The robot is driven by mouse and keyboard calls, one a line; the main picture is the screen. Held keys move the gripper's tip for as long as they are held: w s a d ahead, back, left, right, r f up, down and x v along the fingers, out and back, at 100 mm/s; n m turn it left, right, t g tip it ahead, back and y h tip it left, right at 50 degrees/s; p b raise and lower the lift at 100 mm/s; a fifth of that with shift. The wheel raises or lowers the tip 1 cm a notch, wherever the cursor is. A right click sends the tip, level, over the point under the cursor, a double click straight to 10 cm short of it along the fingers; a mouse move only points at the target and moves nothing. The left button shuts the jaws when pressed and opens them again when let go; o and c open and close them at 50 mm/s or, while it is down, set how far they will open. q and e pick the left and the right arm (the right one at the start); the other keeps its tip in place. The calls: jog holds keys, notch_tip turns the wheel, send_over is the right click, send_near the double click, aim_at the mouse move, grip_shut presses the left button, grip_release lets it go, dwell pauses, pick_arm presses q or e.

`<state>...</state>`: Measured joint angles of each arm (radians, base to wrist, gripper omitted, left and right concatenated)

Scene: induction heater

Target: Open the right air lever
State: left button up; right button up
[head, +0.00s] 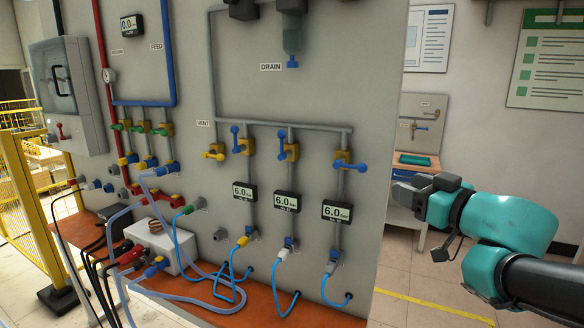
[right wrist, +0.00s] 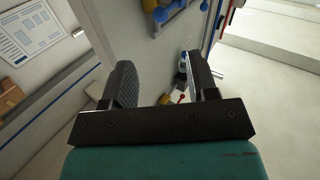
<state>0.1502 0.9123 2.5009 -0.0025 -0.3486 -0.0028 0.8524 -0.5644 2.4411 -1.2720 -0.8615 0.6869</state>
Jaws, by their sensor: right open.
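The rightmost air lever (head: 350,166) is blue and lies roughly horizontal, on a yellow valve on the right vertical pipe of the grey panel. Its neighbours are a middle blue lever (head: 281,136) and a left blue lever (head: 235,137), both standing roughly upright. My right gripper (head: 404,188) is right of the panel's edge, slightly lower than the right lever in the picture and apart from it. In the right wrist view the gripper (right wrist: 160,60) is open, with nothing between its fingers. My left gripper is not in view.
The grey panel (head: 310,95) ends just left of my right gripper. Pressure displays (head: 337,211) and blue hoses (head: 333,289) sit below the levers. Open floor (head: 400,268) lies right of the panel.

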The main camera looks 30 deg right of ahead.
aim_at(366, 170)
jog(key=shift+w+d, duration=0.2)
jog(key=shift+w, duration=6.15)
jog(key=shift+c, duration=0.4)
grip_shut()
